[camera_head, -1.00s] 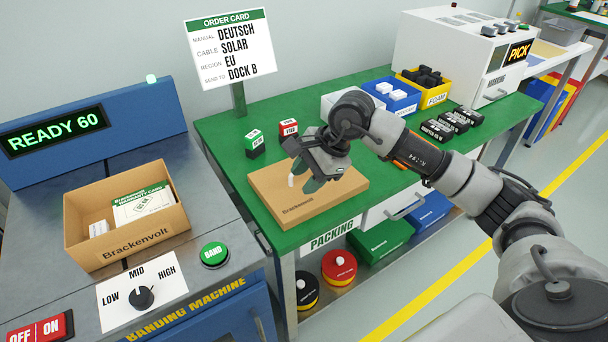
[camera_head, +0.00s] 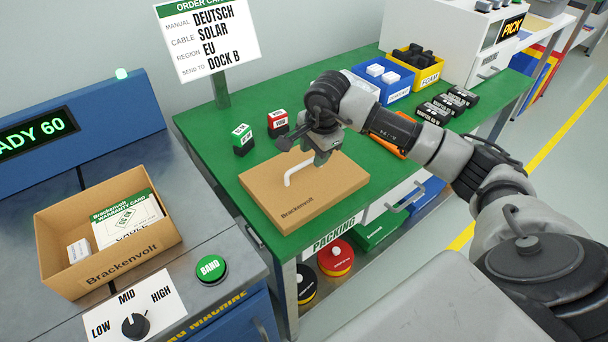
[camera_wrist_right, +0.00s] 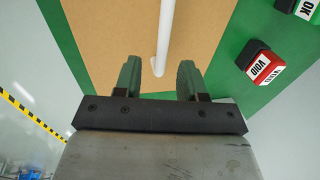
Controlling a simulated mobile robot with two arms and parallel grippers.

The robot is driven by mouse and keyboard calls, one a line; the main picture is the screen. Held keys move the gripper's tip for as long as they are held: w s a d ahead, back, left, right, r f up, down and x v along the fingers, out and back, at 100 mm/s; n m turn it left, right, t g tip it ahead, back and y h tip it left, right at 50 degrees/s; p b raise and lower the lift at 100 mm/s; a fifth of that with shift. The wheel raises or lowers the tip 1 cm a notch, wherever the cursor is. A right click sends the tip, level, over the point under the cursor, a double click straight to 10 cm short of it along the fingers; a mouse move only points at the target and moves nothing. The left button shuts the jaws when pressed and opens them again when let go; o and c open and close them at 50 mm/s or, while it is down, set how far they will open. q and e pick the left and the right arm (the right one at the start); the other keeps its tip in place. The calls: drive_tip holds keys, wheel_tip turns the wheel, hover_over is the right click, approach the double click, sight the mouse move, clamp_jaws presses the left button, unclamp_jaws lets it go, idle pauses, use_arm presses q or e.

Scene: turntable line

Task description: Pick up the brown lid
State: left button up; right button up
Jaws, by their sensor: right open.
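The brown lid (camera_head: 325,193), marked Brackenvolt, lies flat on the green packing table with a white bar handle (camera_head: 297,172) on top. My right gripper (camera_head: 322,158) is over the lid, pointing down near the handle's far right end. In the right wrist view the open fingers (camera_wrist_right: 159,72) stand on either side of the line of the white handle (camera_wrist_right: 165,30), above the lid (camera_wrist_right: 110,40). No grip on the handle shows. My left gripper is not in view.
The open Brackenvolt box (camera_head: 115,262) stands on the banding machine at left. A green stamp (camera_head: 242,140) and a red VOID stamp (camera_head: 278,123) stand behind the lid. Blue (camera_head: 384,82) and yellow (camera_head: 418,68) bins and black packs (camera_head: 448,104) are further right.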

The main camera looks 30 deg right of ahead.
sight(311, 160)
drive_tip(key=f, duration=0.3)
drive_tip(key=shift+w+a+f, duration=0.15)
drive_tip(key=shift+w+f, duration=0.2)
drive_tip(key=shift+w, duration=0.05)
drive_tip(key=shift+c, duration=1.1)
clamp_jaws()
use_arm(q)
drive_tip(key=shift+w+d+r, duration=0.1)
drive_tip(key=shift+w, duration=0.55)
use_arm(e)
drive_tip(key=shift+r, duration=0.2)
